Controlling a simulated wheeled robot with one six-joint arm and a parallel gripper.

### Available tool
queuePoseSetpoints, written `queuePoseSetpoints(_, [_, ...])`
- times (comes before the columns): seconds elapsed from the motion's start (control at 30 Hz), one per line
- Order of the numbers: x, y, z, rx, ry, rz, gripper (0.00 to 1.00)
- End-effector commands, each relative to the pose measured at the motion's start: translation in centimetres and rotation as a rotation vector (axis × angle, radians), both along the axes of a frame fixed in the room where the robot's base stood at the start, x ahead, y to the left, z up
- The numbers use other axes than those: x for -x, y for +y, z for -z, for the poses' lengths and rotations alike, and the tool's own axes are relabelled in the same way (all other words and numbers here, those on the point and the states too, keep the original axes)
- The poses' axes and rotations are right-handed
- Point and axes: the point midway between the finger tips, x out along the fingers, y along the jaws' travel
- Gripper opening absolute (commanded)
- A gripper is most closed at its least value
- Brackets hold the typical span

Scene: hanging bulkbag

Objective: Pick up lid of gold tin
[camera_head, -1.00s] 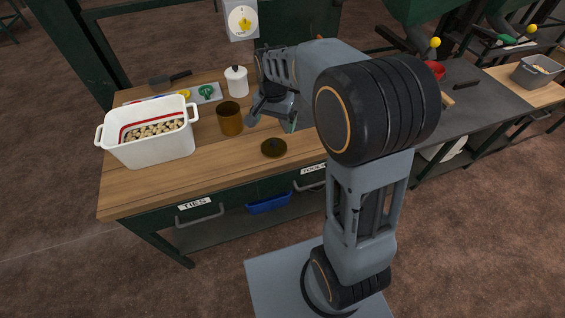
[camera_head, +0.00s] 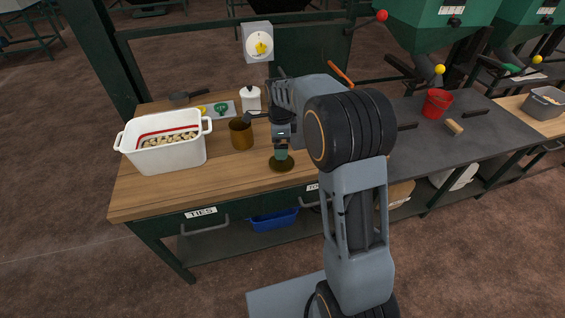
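The lid (camera_head: 282,165), a dark gold disc with a small knob hidden behind my gripper, lies flat on the wooden bench. The gold tin (camera_head: 241,134), an open amber-gold cylinder, stands upright to the left of the lid and a little behind it. My gripper (camera_head: 281,156) points down right over the lid, with its tips at or just above the middle of it. I cannot tell whether the fingers touch the lid or whether they are open or shut.
A white tub (camera_head: 165,158) of small pale pieces stands at the left of the wooden bench (camera_head: 160,195). A white lidded jar (camera_head: 251,98) stands behind the tin. A red bucket (camera_head: 437,104) is on the dark bench at right. Bare wood lies in front of the tin.

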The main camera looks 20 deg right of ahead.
Motion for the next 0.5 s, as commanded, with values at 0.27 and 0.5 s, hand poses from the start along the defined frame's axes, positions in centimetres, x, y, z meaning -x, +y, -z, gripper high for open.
queuePoseSetpoints(0.27, [0.0, 0.1, 2.1, 0.0, 0.001, -0.004, 1.0])
queuePoseSetpoints(0.5, [0.1, 0.1, 4.9, 0.0, 0.003, -0.004, 1.0])
